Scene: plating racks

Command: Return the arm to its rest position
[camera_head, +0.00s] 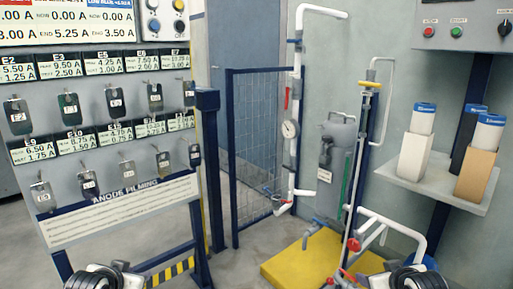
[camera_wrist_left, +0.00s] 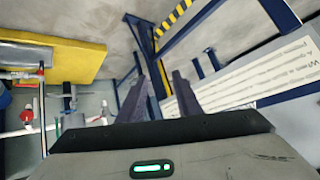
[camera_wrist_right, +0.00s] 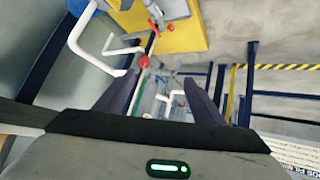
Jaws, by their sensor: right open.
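My left arm's wrist (camera_head: 105,278) shows at the bottom left of the head view, low in front of the panel of hanging tags. In the left wrist view my left gripper (camera_wrist_left: 162,78) has its two dark fingers a short gap apart, and I see nothing held between them. My right arm's wrist (camera_head: 415,279) shows at the bottom right of the head view. In the right wrist view my right gripper (camera_wrist_right: 160,80) has its fingers wide apart and empty, with the pipework beyond them. The fingertips are hidden in the head view.
The tag panel (camera_head: 120,213) stands at left on blue legs. A yellow platform (camera_head: 290,262) lies on the floor, centre right. A shelf (camera_head: 436,187) at right bears several upright boxes. Open floor (camera_head: 232,262) lies between.

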